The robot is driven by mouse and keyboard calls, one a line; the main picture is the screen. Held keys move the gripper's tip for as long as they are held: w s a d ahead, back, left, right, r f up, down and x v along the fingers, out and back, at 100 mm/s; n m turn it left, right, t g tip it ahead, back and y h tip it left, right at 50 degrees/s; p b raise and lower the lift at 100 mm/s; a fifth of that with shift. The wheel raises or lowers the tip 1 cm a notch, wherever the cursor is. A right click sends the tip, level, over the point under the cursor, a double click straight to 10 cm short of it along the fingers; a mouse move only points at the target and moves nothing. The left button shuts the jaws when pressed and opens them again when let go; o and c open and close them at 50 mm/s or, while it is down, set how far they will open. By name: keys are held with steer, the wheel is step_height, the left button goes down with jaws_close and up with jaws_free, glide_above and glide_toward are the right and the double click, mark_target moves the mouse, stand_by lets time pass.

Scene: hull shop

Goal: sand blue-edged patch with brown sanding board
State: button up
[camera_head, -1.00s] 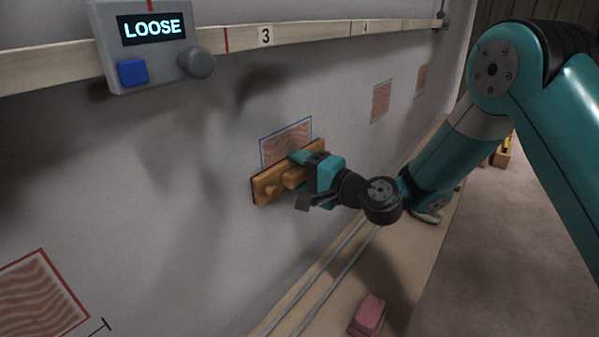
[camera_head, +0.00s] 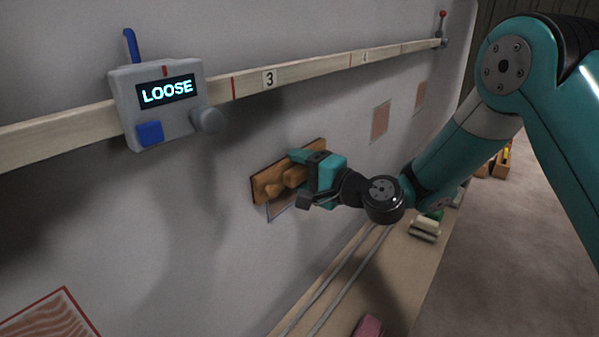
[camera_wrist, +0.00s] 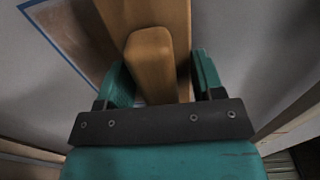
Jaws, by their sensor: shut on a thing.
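My gripper (camera_head: 308,178) is shut on the handle of the brown sanding board (camera_head: 268,186). In the wrist view the handle (camera_wrist: 150,62) sits between the teal fingers. The board lies tilted along the wall and covers most of the blue-edged patch (camera_head: 281,209); only a lower strip of the patch shows below it in the head view. In the wrist view a blue edge line (camera_wrist: 62,48) and a brown area beside the board show. I cannot tell whether the board presses on the wall.
A grey box (camera_head: 165,105) reading "LOOSE", with a blue button and a knob, sits on the numbered wooden rail (camera_head: 310,68). A red-edged patch (camera_head: 50,318) is at lower left, other patches (camera_head: 380,121) farther right. A pink block (camera_head: 368,326) and a pale green block (camera_head: 425,229) lie on the ledge below.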

steer(key=shift+r+p, duration=1.2)
steer(key=shift+r, duration=0.4)
steer(key=b, duration=0.7)
glide_above(291, 208)
steer(key=v, duration=0.3)
step_height(291, 208, down, 8)
step_height(291, 208, down, 6)
steer(key=b, duration=0.6)
steer(key=shift+w+r, duration=0.1)
steer(key=shift+r, duration=0.05)
steer(key=shift+w+a+r+p, duration=0.1)
steer(key=shift+r+p, duration=2.7)
steer(key=shift+r, duration=0.6)
steer(key=shift+w+a+r+p, duration=0.1)
steer(key=shift+a+r+p, duration=0.05)
steer(key=shift+r+p, duration=2.95)
steer(key=shift+s+d+f+b, duration=0.1)
steer(key=shift+f+b, duration=3.1)
steer(key=shift+b, duration=0.1)
steer(key=shift+s+f+b, duration=0.1)
steer(key=shift+f+b, duration=3.1)
steer(key=shift+b, duration=0.1)
steer(key=shift+s, duration=0.1)
steer(key=shift+s+d+b, duration=0.25)
steer(key=shift+d+b, duration=0.2)
steer(key=shift+d, duration=0.05)
